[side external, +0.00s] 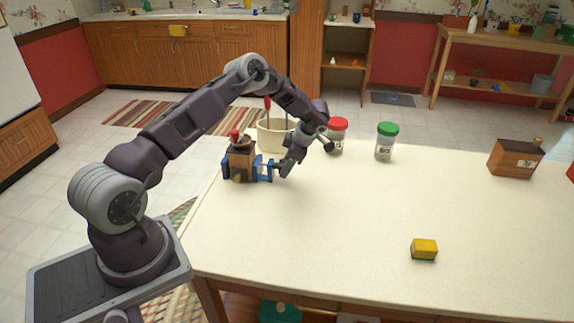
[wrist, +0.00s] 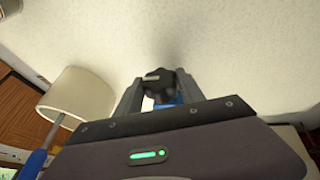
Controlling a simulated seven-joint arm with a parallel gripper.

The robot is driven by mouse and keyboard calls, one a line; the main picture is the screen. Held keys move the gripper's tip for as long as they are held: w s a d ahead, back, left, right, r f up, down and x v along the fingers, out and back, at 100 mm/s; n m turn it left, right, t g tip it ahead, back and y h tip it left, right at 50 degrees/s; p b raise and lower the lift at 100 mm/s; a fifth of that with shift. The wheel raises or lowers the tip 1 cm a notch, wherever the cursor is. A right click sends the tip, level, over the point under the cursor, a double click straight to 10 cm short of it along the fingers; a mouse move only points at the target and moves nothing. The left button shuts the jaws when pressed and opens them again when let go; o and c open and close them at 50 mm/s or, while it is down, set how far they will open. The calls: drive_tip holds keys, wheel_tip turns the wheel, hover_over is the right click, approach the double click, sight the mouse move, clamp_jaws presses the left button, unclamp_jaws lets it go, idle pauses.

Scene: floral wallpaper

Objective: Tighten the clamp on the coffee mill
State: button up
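The coffee mill (side external: 241,160) is a brown wooden box with a dark top and a red knob, at the table's left edge. Blue clamp parts (side external: 263,168) flank it low down. My gripper (side external: 283,169) is low over the table, just right of the clamp. In the wrist view, a dark lobed clamp knob (wrist: 158,82) sits between my two fingertips (wrist: 159,88), with a blue part (wrist: 167,103) below it. The knob nearly fills the gap; I cannot tell whether both fingers press on it. My wrist housing hides the rest of the mill.
A cream crock (side external: 272,137) holding a red-handled utensil stands behind the mill; it also shows in the wrist view (wrist: 80,95). A red-lidded jar (side external: 338,134) and a green-lidded jar (side external: 386,142) stand behind my gripper. A yellow sponge (side external: 424,249) lies front right. The table centre is clear.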

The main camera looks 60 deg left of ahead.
drive_tip(key=shift+c, duration=0.6)
drive_tip(key=shift+w+m+g+h, duration=0.3)
drive_tip(key=shift+w+g+h, duration=0.2)
drive_tip(key=shift+g+h, duration=0.25)
drive_tip(key=shift+s+a+g+h, duration=0.15)
drive_tip(key=shift+s+g+h, duration=0.1)
drive_tip(key=shift+s, duration=0.05)
drive_tip(key=o, duration=1.4)
drive_tip(key=shift+s, duration=0.1)
drive_tip(key=r, duration=0.6)
drive_tip(key=w+r, duration=0.1)
drive_tip(key=r, duration=0.2)
drive_tip(key=shift+d+r, duration=0.3)
drive_tip(key=shift+r, duration=0.1)
